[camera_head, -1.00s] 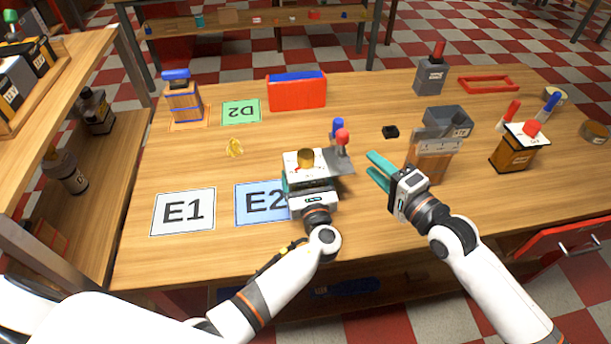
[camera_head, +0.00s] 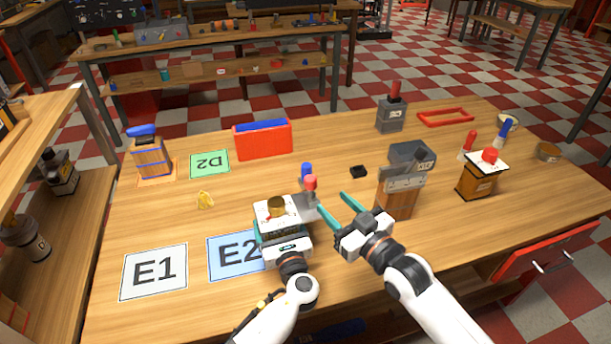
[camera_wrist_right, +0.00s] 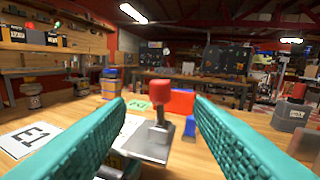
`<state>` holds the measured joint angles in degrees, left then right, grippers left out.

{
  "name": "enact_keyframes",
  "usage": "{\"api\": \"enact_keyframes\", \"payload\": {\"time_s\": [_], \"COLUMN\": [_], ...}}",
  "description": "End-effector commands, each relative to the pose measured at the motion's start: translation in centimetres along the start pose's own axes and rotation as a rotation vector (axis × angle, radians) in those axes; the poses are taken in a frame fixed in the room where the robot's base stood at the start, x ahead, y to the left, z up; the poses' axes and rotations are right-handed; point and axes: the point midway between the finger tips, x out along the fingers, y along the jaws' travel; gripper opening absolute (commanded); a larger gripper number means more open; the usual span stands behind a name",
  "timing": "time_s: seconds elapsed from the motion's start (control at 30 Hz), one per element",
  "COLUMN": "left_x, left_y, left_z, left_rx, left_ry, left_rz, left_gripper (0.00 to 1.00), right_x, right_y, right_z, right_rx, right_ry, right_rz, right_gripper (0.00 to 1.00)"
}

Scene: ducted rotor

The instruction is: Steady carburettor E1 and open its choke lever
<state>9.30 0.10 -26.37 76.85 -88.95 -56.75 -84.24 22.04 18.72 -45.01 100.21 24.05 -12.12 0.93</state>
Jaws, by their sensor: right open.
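The carburettor (camera_head: 277,213), a block with a white top and brass dome, stands by the right edge of the blue E2 card (camera_head: 228,257). A grey metal plate juts from its right side. A red-tipped lever (camera_head: 310,184) stands upright there; in the right wrist view its red knob (camera_wrist_right: 159,88) lies ahead, between the fingers. My left gripper (camera_head: 262,236) is at the carburettor's near side, its teal fingers along the body, apparently shut on it; the far finger is mostly hidden. My right gripper (camera_head: 337,208) is open and empty, its fingertips just right of the lever.
The white E1 card (camera_head: 154,272) lies bare at left. A grey-and-wood device (camera_head: 398,190) stands close to my right gripper's right. A small black block (camera_head: 358,172), a red bin (camera_head: 263,140) and a yellow piece (camera_head: 205,200) lie farther back. A blue knob (camera_head: 306,169) shows behind the lever.

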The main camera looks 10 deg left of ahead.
Motion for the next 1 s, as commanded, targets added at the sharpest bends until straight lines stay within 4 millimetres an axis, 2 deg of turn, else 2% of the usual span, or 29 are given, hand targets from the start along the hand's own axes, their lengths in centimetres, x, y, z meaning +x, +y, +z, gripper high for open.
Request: {"api": "enact_keyframes", "payload": {"time_s": [0.17,0.4,0.6,0.8,1.0], "left_x": [0.0,0.0,0.0,0.0,0.0], "left_y": [0.0,0.0,0.0,0.0,0.0], "left_z": [0.1,0.1,0.1,0.1,0.1], "left_rx": [0.001,0.001,0.001,0.001,0.001], "left_ry": [-0.001,-0.001,-0.001,-0.001,-0.001], "left_rz": [0.000,0.000,0.000,0.000,0.000], "left_gripper": [0.55,0.55,0.55,0.55,0.55], "right_x": [1.8,6.7,10.0,11.7,11.9], "right_y": [0.0,0.0,0.0,0.0,0.0], "right_z": [0.1,0.1,0.0,0.0,0.0], "right_rx": [-0.018,-0.016,-0.014,-0.015,-0.015], "right_ry": [-0.002,-0.002,0.000,0.000,0.001], "right_rz": [-0.001,0.000,0.000,0.000,-0.001], "right_gripper": [0.48,0.48,0.48,0.48,0.48]}}
